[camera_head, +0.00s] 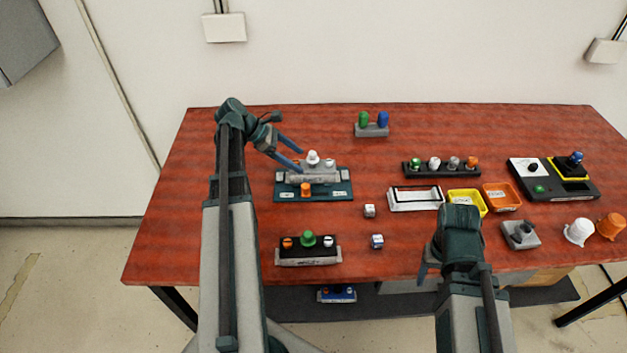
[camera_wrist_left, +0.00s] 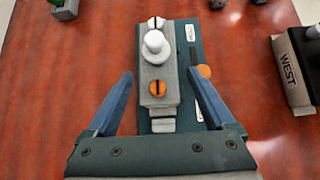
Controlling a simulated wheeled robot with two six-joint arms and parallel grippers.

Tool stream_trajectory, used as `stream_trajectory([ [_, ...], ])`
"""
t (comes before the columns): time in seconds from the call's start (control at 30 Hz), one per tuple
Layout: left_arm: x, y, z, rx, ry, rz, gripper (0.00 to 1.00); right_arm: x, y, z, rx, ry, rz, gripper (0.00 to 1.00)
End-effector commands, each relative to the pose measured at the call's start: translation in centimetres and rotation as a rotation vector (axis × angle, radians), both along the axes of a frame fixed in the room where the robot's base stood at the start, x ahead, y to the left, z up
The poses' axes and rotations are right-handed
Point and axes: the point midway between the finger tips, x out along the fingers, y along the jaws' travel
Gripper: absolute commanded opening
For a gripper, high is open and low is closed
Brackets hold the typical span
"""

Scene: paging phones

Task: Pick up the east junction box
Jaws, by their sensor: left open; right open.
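A grey junction box (camera_head: 314,175) with a white knob on top sits on a teal board (camera_head: 340,190). In the left wrist view the same grey box (camera_wrist_left: 158,85) shows an orange screw and a white screw either side of the knob. I cannot read a label on it. My left gripper (camera_head: 300,163) is open at the box's left end. In the wrist view its fingers (camera_wrist_left: 160,78) stand apart on both sides of the box. A black-topped box marked WEST (camera_wrist_left: 288,75) lies nearer the front (camera_head: 308,257). My right gripper (camera_head: 430,263) is open and empty near the front edge.
A grey block (camera_head: 372,131) with green and blue knobs stands at the back. Two small cubes (camera_head: 369,210) (camera_head: 377,241) lie mid-table. A white tray (camera_head: 415,205), yellow bin (camera_head: 480,208), orange bin (camera_head: 512,200) and black panel (camera_head: 525,190) are right. The back left is clear.

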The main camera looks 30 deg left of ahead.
Motion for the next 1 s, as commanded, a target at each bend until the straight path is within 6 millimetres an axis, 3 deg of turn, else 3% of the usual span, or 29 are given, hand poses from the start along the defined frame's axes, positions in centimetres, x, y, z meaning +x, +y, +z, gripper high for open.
stream_trajectory([
  [0.03, 0.3, -0.5, -1.1, 0.000, -0.001, -0.002, 0.88, 0.0, 0.0, -1.1, 0.000, 0.000, 0.000, 0.62],
  [0.13, 0.7, -1.2, -1.8, 0.000, 0.001, -0.002, 0.88, 0.0, 0.0, -1.8, 0.000, 0.000, 0.000, 0.62],
  [0.57, 1.2, -1.9, -2.6, 0.000, -0.001, -0.001, 0.88, 0.0, 0.0, -2.6, 0.000, 0.000, 0.000, 0.62],
  [0.9, 2.7, -3.8, -6.1, 0.000, 0.000, -0.003, 0.88, 0.0, 0.0, -6.1, 0.000, 0.000, 0.000, 0.62],
  [1.0, 3.0, -4.3, -6.4, 0.000, -0.001, -0.002, 0.88, 0.0, 0.0, -6.4, 0.000, 0.000, 0.000, 0.62],
])
